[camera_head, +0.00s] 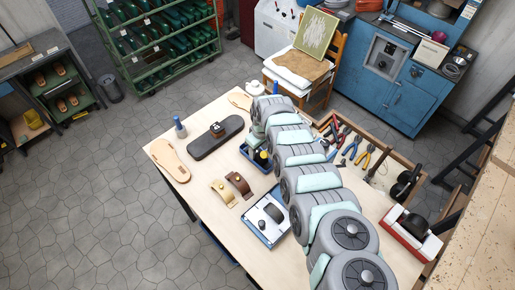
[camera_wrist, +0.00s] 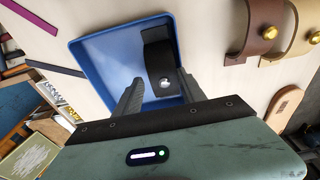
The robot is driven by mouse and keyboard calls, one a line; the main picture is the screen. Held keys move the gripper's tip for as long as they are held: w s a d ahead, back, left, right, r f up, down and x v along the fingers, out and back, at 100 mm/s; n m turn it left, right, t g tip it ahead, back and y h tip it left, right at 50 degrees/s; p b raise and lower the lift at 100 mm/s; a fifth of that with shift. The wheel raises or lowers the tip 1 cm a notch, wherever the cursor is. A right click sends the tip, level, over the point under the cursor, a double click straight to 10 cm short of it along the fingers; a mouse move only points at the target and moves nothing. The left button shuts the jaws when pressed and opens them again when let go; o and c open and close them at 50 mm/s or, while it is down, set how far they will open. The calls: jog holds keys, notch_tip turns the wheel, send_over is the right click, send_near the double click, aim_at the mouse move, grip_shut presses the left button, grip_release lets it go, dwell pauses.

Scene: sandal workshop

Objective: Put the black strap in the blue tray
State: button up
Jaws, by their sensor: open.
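The black strap (camera_wrist: 157,48) is a curved black band with a silver stud. In the wrist view it lies inside the blue tray (camera_wrist: 92,57), towards the tray's right side. My gripper (camera_wrist: 160,82) is open, with its fingertips apart on either side of the strap's studded end. I cannot tell whether the fingers touch the strap. In the head view the blue tray (camera_head: 250,160) sits near the middle of the table under my gripper, which hides part of it; the strap cannot be made out there.
A brown strap (camera_head: 239,184) and a tan strap (camera_head: 223,192) stand beside the tray. A dark sole (camera_head: 215,138) and a tan insole (camera_head: 170,160) lie to the left. A shallow box (camera_head: 265,220) with dark items is nearer the front. Several pliers (camera_head: 367,157) lie at right.

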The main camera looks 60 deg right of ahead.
jog(key=shift+o, duration=1.2)
jog(key=shift+a+f, duration=0.45)
jog(key=shift+f, duration=0.2)
jog(key=shift+a+f, duration=0.1)
jog(key=shift+a, duration=0.2)
jog(key=o, duration=0.4)
jog(key=shift+c, duration=0.2)
jog(key=shift+o, duration=0.2)
notch_tip(320, 180, up, 2)
jog(key=shift+s+a+p, duration=0.1)
jog(key=shift+s+p, duration=0.05)
jog(key=shift+p, duration=1.05)
jog(key=r+p, duration=0.3)
jog(key=r, duration=0.1)
jog(key=r+p, duration=0.2)
jog(key=shift+d+p, duration=0.35)
jog(key=shift+f, duration=0.1)
